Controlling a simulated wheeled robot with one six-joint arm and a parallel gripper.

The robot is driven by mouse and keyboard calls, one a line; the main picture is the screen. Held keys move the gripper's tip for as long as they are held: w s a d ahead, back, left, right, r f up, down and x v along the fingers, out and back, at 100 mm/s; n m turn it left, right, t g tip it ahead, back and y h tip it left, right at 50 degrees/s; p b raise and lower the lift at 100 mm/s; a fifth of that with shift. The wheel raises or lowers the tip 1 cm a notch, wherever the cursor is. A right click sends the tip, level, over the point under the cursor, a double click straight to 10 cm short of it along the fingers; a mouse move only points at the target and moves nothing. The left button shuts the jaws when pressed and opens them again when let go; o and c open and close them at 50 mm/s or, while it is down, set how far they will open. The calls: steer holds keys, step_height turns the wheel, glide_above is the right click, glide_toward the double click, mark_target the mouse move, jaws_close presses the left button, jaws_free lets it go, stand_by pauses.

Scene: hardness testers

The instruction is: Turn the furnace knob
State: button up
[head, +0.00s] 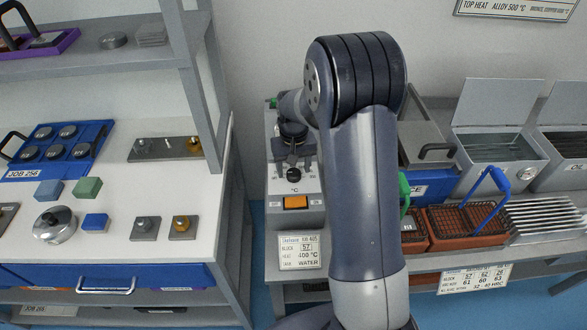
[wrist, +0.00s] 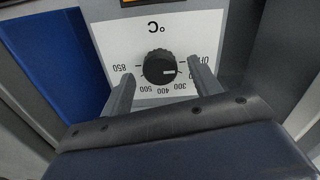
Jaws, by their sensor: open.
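The furnace knob (head: 294,176) is a black, ridged dial on the white panel of the grey furnace (head: 312,218). In the wrist view the knob (wrist: 160,67) appears upside down with its scale, which reads 850, 500, 400, 300 and what looks like OFF. Its white mark points right, roughly between OFF and 300. My gripper (wrist: 162,72) is open, with one finger on each side of the knob and visible gaps between. In the head view my gripper (head: 292,135) is just above the knob, partly hidden by my arm. I cannot tell how deep the fingers reach.
Right of my arm are a red-brown basket (head: 466,225) and an open tank (head: 497,148). A white bench (head: 120,205) stands left.

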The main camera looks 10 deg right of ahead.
steer(key=shift+f, duration=0.5)
steer(key=c, duration=1)
